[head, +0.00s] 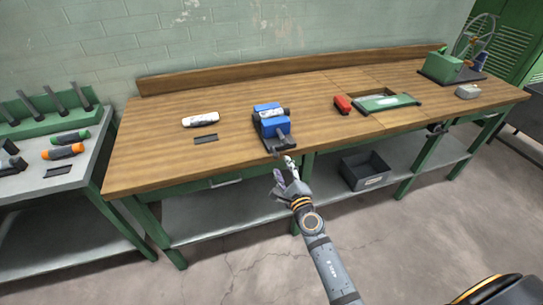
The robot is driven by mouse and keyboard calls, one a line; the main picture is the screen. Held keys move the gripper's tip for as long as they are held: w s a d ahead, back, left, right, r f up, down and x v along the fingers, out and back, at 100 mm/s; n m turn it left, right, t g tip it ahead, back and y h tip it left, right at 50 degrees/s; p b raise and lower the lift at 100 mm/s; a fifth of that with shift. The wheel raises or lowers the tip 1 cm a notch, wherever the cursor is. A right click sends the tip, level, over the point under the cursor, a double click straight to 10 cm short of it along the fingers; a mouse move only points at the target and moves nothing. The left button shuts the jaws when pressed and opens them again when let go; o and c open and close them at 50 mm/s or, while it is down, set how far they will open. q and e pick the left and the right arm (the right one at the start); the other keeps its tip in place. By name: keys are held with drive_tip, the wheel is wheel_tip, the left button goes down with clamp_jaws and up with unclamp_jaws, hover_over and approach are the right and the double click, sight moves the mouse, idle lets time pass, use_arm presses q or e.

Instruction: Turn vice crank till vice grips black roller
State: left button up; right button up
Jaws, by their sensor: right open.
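The blue vice (267,108) stands at the front edge of the wooden workbench, left of its middle. A dark grey piece shows between its blue parts; I cannot tell if this is the black roller or whether the jaws touch it. The crank is not clearly made out at the vice's front, where the gripper is close. My right gripper (284,170) is open and empty just in front of and below the vice, by the bench edge. I cannot tell whether a finger touches the vice. My left gripper is out of view.
A green machine (441,67) stands far right. A dark bin (366,171) sits on the lower shelf.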

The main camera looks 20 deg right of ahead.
sight(275, 153)
drive_tip(key=w, duration=0.7)
drive_tip(key=shift+w+a+b, duration=0.2)
drive_tip(key=shift+w+b, duration=0.1)
drive_tip(key=shift+b, duration=0.05)
drive_tip(key=shift+w, duration=0.2)
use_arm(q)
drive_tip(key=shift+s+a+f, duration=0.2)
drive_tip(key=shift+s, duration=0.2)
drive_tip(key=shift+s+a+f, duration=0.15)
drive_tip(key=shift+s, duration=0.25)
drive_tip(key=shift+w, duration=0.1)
use_arm(e)
clamp_jaws()
